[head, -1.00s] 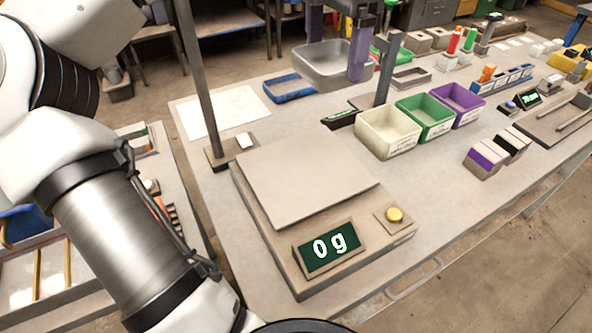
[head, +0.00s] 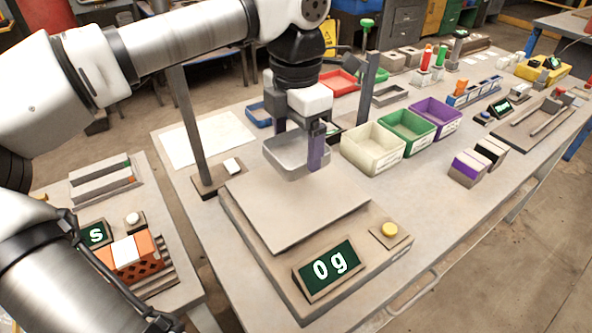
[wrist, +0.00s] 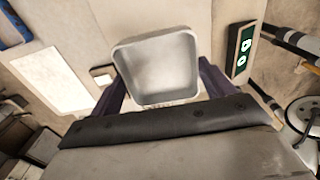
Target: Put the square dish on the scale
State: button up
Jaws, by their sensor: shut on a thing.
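The square dish (head: 284,158) is a grey metal tray with raised walls. My gripper (head: 300,150) is shut on it and holds it level, over the far part of the scale. In the wrist view the dish (wrist: 160,68) sits between the two purple fingers and looks empty. The scale (head: 292,210) has a flat beige plate, a display (head: 330,267) reading 0 g and a yellow button (head: 389,230). The dish appears to be above the plate and apart from it. The gap's exact height is hard to tell.
A grey post (head: 190,125) stands left of the scale's far end. White (head: 372,147), green (head: 407,132) and purple (head: 436,117) bins stand to the right. A blue tray (head: 260,113) lies behind. A white sheet (head: 205,138) lies at the far left.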

aim_at(296, 160)
notch_tip(296, 160, down, 7)
jog(key=shift+f, duration=0.15)
dwell(0.4)
jog(key=shift+f, duration=0.1)
jog(key=o, duration=0.9)
notch_tip(296, 160, up, 12)
jog(key=shift+r+b, duration=0.15)
jog(key=shift+b, duration=0.15)
